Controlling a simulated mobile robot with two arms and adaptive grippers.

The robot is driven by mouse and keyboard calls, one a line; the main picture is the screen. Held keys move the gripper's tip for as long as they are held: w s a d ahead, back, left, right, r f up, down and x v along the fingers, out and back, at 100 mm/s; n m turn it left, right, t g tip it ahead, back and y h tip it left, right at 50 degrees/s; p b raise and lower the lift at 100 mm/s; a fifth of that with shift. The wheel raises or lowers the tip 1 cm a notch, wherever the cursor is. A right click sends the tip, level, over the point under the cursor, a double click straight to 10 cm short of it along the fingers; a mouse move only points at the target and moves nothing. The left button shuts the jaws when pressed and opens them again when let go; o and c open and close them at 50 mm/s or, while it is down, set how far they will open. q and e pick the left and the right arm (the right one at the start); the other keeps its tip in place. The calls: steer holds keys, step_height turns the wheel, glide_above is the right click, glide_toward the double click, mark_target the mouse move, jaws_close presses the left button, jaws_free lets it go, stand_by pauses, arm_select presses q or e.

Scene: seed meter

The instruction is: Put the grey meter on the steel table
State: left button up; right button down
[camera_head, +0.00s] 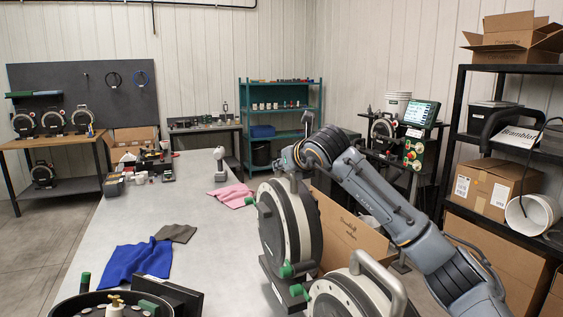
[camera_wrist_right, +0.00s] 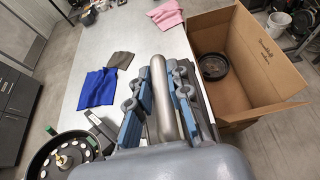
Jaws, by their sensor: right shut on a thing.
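My right gripper (camera_head: 291,168) is shut on that handle from above. In the right wrist view, the steel-coloured handle (camera_wrist_right: 162,110) lies between the blue fingers of my right gripper (camera_wrist_right: 165,85). The meter is upright at the right edge of the steel table (camera_head: 200,245). I cannot tell whether its base touches the table. The rest of the meter is mostly hidden in the wrist view. My left gripper is not in view.
Another meter (camera_head: 345,300) with a handle stands at the front right. An open cardboard box (camera_head: 350,235) is right of the table. Blue (camera_head: 135,262) and pink (camera_head: 232,195) cloths and a seed disc pot (camera_wrist_right: 62,158) are about. The table's middle is clear.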

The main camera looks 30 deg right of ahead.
mark_target(286, 183)
steer(key=shift+f+b, duration=1.35)
steer(key=shift+f, duration=0.75)
steer(key=shift+s, duration=0.1)
steer(key=c, duration=1.6)
jaws_free()
steer(key=shift+f, duration=0.5)
steer(key=o, duration=0.3)
steer(key=shift+s, duration=0.1)
steer(key=shift+o, duration=0.2)
steer(key=shift+s+a+r, duration=0.1)
steer(key=shift+r, duration=0.1)
